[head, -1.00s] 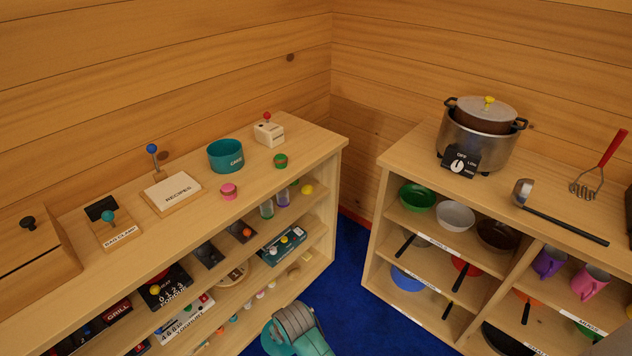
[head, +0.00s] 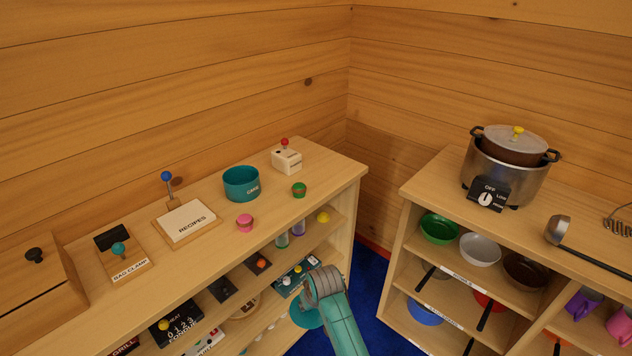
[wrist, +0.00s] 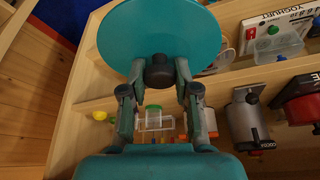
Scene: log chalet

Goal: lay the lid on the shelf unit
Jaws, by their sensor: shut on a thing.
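The lid (wrist: 160,30) is a flat teal disc with a dark knob. My gripper (wrist: 159,82) is shut on that knob in the wrist view, with one finger on each side. In the head view the lid's edge (head: 302,317) shows partly behind my arm, in front of the left shelf unit (head: 345,180), below its top. My gripper's fingers are hidden there. The teal cake tin (head: 241,184) stands open on the top of this unit.
A second unit (head: 425,185) on the right carries a cooker (head: 505,170).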

